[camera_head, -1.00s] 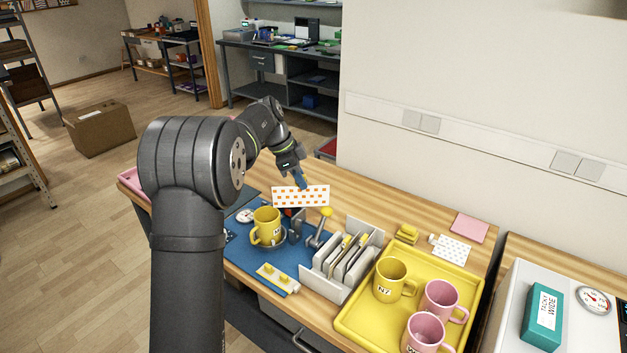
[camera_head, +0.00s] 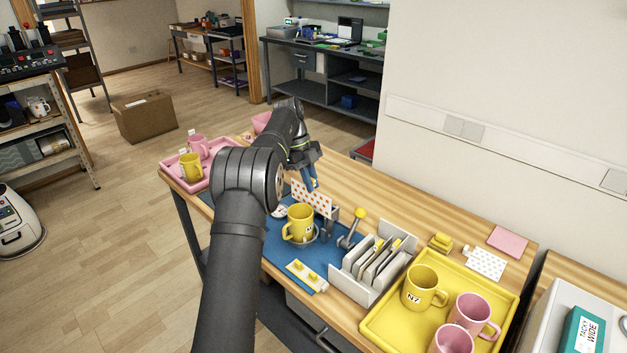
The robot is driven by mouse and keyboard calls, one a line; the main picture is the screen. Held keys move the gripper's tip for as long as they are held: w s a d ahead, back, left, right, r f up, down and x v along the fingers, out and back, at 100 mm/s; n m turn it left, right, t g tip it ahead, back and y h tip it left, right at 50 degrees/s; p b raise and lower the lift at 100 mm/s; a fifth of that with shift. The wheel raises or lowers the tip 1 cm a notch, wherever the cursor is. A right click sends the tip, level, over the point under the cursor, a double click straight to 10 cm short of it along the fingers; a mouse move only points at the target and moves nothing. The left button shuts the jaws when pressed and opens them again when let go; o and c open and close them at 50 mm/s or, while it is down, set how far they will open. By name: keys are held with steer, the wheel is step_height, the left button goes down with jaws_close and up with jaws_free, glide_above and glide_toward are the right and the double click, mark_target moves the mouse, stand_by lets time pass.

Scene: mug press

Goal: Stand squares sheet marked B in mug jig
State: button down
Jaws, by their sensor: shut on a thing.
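The squares sheet (camera_head: 312,198), white with rows of orange squares, hangs upright from my gripper (camera_head: 312,188). My gripper is shut on its upper edge. The sheet is behind and just above a yellow mug (camera_head: 298,222), which stands in the mug jig (camera_head: 331,226) on the blue mat (camera_head: 283,258). I cannot tell whether the sheet touches the mug or the jig. The jig has a lever with a yellow knob (camera_head: 360,213) on its right. No letter B is readable on the sheet, and the mug hides part of its lower edge.
A grey rack (camera_head: 371,268) of upright plates stands right of the mat. A yellow tray (camera_head: 383,331) holds a yellow mug and pink mugs. A pink tray (camera_head: 177,168) with mugs is at the far left. A strip with yellow pieces (camera_head: 306,275) lies at the mat's front.

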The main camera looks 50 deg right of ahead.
steer(key=shift+f, duration=2.3)
steer(key=c, duration=0.8)
jaws_free()
steer(key=shift+o, duration=0.2)
steer(key=shift+r, duration=3)
